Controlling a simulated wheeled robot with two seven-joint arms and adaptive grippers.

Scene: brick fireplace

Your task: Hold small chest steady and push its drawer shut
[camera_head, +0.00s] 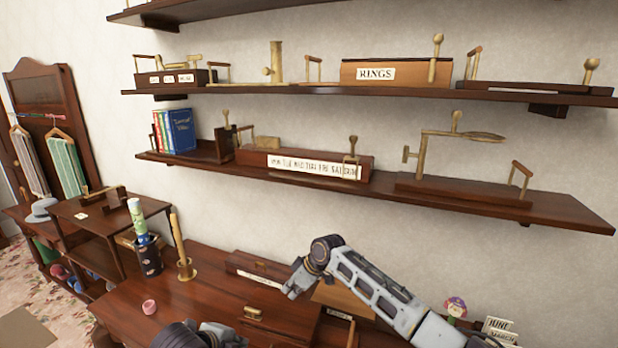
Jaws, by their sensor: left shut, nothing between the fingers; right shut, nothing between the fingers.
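A low dark wooden box (283,310), which looks like the small chest, sits on the table; a small brass fitting (252,312) shows at its left. How far its drawer stands out is unclear from this angle. My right gripper (291,289) is shut and empty, pointing down at the far side of the box; I cannot tell whether it touches. My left gripper (198,336) is shut and empty at the bottom edge, partly cut off, left of the box and nearer the camera.
A long labelled box (257,276) lies behind. A figurine (455,308) and calendar cards (498,330) are right. Laden shelves (560,205) hang above.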

